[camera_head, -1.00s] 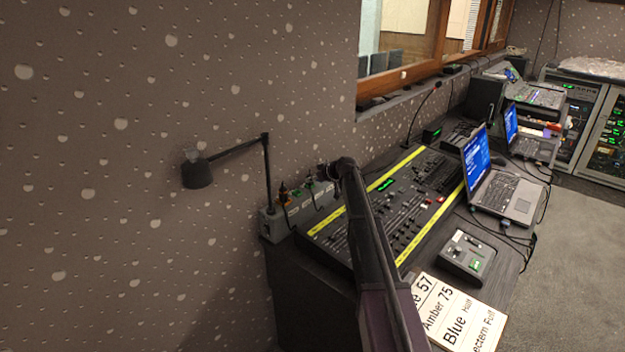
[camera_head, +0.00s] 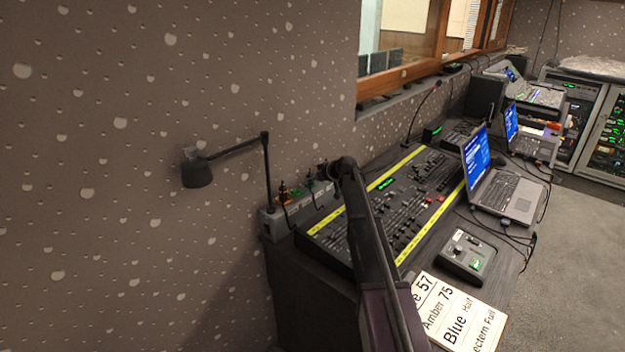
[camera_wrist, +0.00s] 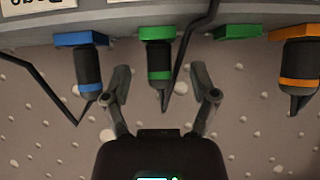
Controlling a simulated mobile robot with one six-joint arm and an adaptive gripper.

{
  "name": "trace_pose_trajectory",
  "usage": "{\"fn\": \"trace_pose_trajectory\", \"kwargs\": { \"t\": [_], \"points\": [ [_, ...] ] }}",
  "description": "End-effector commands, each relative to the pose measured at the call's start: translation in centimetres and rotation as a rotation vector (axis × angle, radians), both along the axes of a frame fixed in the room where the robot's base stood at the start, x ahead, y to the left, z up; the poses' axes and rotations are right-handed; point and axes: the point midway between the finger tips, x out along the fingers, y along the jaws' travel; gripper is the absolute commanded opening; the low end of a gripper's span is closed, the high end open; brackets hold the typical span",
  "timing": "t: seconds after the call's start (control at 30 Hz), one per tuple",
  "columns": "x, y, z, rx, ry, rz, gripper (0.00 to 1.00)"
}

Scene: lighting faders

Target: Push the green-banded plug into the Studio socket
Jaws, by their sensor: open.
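The green-banded plug (camera_wrist: 160,62) is a dark upright cylinder. It stands at a green socket plate (camera_wrist: 157,33) on a grey strip; I cannot tell how deep it sits. My gripper (camera_wrist: 160,72) is open, with one finger on each side of the plug and gaps on both sides. An empty-looking green plate (camera_wrist: 238,31) lies to its right in the wrist view. No label reading Studio is legible. In the head view the grey strip (camera_head: 272,227) is by the wall, with my gripper (camera_head: 323,171) at its far end.
A blue-banded plug (camera_wrist: 87,68) and an orange-banded plug (camera_wrist: 300,65) flank it, with dark cables nearby. A lamp (camera_head: 197,173) on a jointed arm stands at the strip's near end. The fader desk (camera_head: 400,195) and a laptop (camera_head: 510,190) are to the right.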

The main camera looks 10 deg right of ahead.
Motion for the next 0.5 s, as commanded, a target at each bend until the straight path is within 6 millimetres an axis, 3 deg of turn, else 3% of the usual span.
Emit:
{"fn": "trace_pose_trajectory", "kwargs": {
  "t": [0.5],
  "points": [
    [0.1, 0.0, 1.7, 0.001, -0.001, -0.001, 0.76]
  ]
}}
